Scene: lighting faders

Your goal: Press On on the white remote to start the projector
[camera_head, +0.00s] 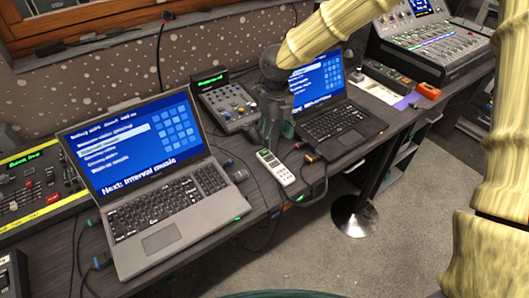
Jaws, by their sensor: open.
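A small white remote (283,174) with several buttons lies on the dark desk, between the two laptops and close to the desk's front edge. A green button shows at its far end; labels are too small to read. My gripper (275,136) is dark and points down just beyond the remote's far end, in front of the right laptop's left side. Its jaws are open and nothing shows between them. I cannot tell how high the fingertips are above the desk. No projector is recognisable in view.
A large grey laptop (177,237) stands open at left; a smaller black laptop (338,122) stands behind my gripper. A small fader console (229,106) is between them. Cables (262,208) run beside the remote and over the desk edge. A big mixer (432,42) is at the back right.

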